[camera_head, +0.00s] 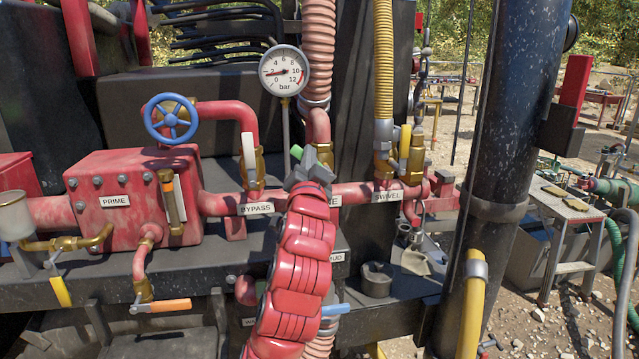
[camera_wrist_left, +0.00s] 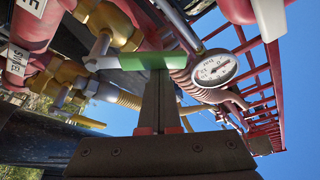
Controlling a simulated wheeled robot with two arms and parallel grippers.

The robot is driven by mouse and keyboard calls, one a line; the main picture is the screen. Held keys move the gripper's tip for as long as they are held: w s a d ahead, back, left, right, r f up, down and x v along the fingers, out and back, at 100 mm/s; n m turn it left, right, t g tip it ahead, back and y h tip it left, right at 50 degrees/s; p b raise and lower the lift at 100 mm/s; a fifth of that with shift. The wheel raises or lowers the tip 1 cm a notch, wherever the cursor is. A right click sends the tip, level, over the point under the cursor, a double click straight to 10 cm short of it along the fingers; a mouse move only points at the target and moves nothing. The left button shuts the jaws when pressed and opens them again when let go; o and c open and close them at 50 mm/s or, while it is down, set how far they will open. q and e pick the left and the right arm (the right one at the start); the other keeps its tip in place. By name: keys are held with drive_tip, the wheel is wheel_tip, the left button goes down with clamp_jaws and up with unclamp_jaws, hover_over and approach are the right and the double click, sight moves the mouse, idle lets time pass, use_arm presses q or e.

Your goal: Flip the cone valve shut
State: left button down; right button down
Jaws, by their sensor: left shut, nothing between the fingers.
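A valve with a green lever sits on the red pipe beside the brass fitting at the foot of the ribbed pink hose. Its label is mostly covered by my arm, with only a final "E" showing. Only part of the green lever (camera_head: 297,152) shows in the head view; it lies crosswise in the left wrist view (camera_wrist_left: 150,62). My left gripper (camera_head: 308,170) is shut and empty, right by this lever. In the left wrist view its fingertips (camera_wrist_left: 160,75) overlap the lever's edge; I cannot tell whether they touch. My right gripper is out of view.
A white-levered BYPASS valve (camera_head: 249,158) stands left and a yellow-levered SWIVEL valve (camera_head: 404,142) right. A pressure gauge (camera_head: 284,71) rises just behind. A blue handwheel (camera_head: 171,119) sits above the red PRIME box (camera_head: 120,180). A thick dark column (camera_head: 510,120) stands right.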

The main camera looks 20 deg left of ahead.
use_arm(q)
drive_tip(key=shift+s+a+f+n+g+y+b, duration=0.15)
drive_tip(key=shift+s+a+f+n+y+b, duration=0.4)
drive_tip(key=shift+n+b, duration=1.25)
drive_tip(key=shift+w+a+f+n+g+y+b, duration=0.15)
drive_tip(key=shift+f+n+y+b, duration=0.75)
drive_tip(key=shift+b, duration=1.55)
drive_tip(key=shift+s+a+f+n+g+y+b, duration=0.35)
drive_tip(key=shift+f+n+b, duration=0.6)
drive_tip(key=shift+n+b, duration=0.9)
drive_tip(key=shift+a+m+b, duration=0.1)
drive_tip(key=shift+m+b, duration=0.15)
drive_tip(key=shift+b, duration=0.05)
drive_tip(key=shift+w, duration=0.1)
wheel_tip(320, 180, up, 5)
drive_tip(key=shift+f+p, duration=0.15)
drive_tip(key=shift+p, duration=0.95)
drive_tip(key=f+b+v, duration=0.1)
drive_tip(key=v, duration=0.9)
drive_tip(key=shift+w, duration=0.1)
